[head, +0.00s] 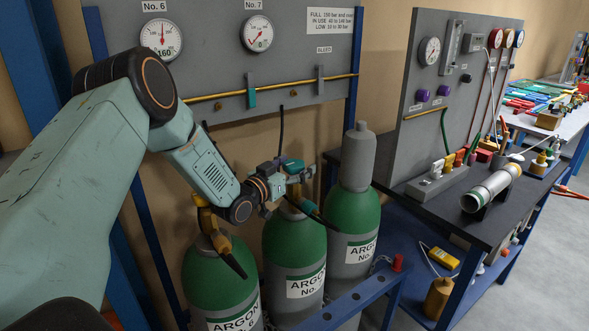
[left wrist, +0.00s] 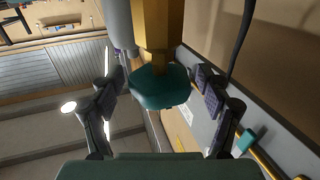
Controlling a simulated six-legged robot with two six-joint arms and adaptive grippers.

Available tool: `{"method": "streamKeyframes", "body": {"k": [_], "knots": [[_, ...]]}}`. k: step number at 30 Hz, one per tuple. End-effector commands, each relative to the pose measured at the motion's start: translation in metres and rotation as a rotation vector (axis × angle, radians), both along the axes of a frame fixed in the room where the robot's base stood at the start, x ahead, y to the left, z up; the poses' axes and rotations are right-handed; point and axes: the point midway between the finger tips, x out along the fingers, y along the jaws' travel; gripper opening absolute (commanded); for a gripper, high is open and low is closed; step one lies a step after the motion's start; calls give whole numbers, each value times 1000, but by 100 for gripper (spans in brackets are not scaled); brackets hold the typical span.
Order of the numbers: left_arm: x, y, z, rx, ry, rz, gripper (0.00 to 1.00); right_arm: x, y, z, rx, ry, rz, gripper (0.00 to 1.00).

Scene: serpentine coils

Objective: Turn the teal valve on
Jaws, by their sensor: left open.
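The teal valve knob (left wrist: 160,88) sits on a brass valve stem (left wrist: 159,35) in the left wrist view. It is between the two fingers of my left gripper (left wrist: 160,95), which is open, with a visible gap on each side. In the head view the teal knob (head: 292,165) shows at the top of the middle green cylinder (head: 293,243), partly hidden by my left gripper (head: 298,186). My right gripper is in neither view.
Green cylinders stand on either side, the left one (head: 215,275) with a brass valve and the right one (head: 352,225) with a grey cap. Behind is a grey gauge panel (head: 210,75) with a brass pipe and a teal lever (head: 252,97). A bench (head: 500,205) stands right.

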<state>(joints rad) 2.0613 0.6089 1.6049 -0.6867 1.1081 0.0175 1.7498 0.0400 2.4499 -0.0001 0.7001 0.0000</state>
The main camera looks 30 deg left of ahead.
Motion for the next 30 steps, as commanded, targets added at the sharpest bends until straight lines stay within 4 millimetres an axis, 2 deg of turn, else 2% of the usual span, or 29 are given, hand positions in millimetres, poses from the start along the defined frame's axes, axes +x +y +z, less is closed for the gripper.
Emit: {"method": "streamKeyframes", "body": {"k": [4,23,30], "knots": [[0,0,1,0,0,0,76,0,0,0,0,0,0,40],[0,0,0,0,-1,0,22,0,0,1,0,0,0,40],[0,0,0,-1,-1,16,21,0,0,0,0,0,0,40]]}}
